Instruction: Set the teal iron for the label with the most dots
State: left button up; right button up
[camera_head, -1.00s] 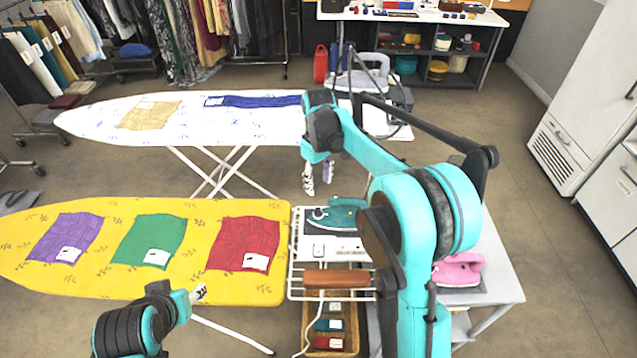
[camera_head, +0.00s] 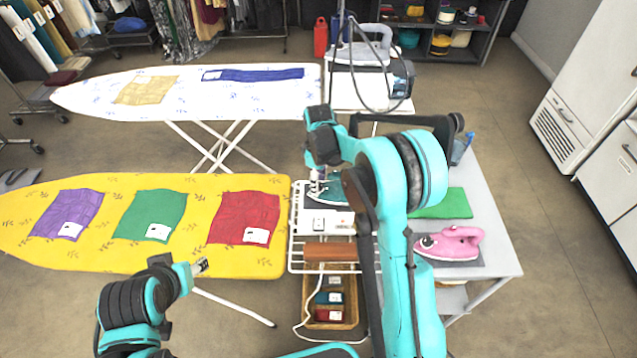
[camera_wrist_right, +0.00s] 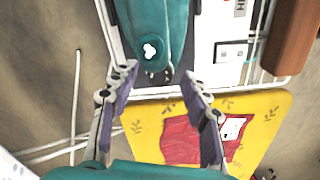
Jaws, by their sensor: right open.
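The teal iron (camera_head: 330,190) rests on the rack right of the yellow board, partly hidden by my right arm. In the right wrist view, the teal iron (camera_wrist_right: 172,25) shows a white dial (camera_wrist_right: 150,50) at its near end. My right gripper (camera_head: 318,187) is open above this end; in the wrist view its fingers (camera_wrist_right: 160,80) stand apart on either side, just short of the dial. A purple cloth (camera_head: 64,208), a green cloth (camera_head: 150,205) and a red cloth (camera_head: 240,212) each carry a white label; the dots are too small to read. My left gripper (camera_head: 201,267) is near the yellow board's front edge.
A brown wooden bar (camera_head: 330,252) crosses the white wire rack (camera_head: 294,262). A wicker basket (camera_head: 345,322) with small items sits below. A pink iron (camera_head: 450,243) stands on the table to the right. The white ironing board (camera_head: 190,118) lies behind.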

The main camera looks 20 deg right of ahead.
grip_shut()
jog(key=shift+m, duration=2.9)
grip_release()
